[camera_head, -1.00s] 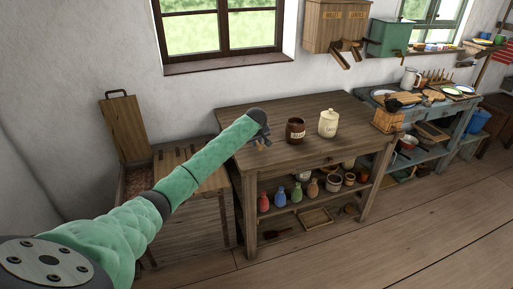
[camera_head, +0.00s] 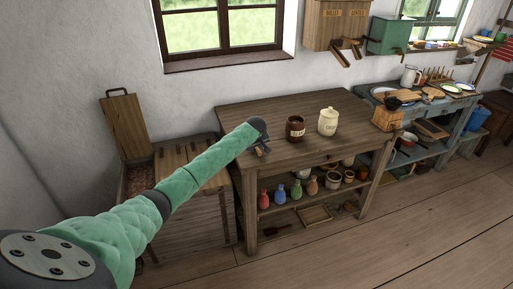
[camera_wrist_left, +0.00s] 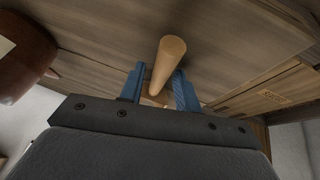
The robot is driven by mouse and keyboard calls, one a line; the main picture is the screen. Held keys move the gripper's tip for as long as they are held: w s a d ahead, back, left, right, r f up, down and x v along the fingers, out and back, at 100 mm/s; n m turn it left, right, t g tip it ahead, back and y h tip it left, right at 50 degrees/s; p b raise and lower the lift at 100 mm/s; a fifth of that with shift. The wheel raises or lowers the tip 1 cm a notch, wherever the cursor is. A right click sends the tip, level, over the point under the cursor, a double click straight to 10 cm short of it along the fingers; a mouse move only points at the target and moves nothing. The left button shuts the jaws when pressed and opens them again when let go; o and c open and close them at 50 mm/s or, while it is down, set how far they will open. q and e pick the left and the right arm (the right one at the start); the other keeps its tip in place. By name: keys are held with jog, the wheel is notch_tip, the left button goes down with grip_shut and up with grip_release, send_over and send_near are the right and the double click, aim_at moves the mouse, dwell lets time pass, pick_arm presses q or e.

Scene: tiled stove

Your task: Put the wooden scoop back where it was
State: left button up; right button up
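My left gripper (camera_head: 264,146) is at the left part of the wooden table (camera_head: 290,105), to the left of the brown jar. In the left wrist view its two blue fingers (camera_wrist_left: 160,88) stand on either side of a light wooden handle, which looks pinched between them. I take this for the wooden scoop (camera_wrist_left: 170,52); a small light piece of it also shows under the gripper in the head view (camera_head: 261,152). The scoop's bowl is hidden. I cannot tell whether the scoop touches the table. My right gripper is not in view.
The brown jar (camera_head: 295,129) and a cream lidded jar (camera_head: 328,122) stand on the table. Left of the table is a wooden chest (camera_head: 190,215) with an open compartment.

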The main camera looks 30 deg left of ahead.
pick_arm(q)
jog(key=shift+o, duration=0.2)
jog(key=shift+r, duration=0.1)
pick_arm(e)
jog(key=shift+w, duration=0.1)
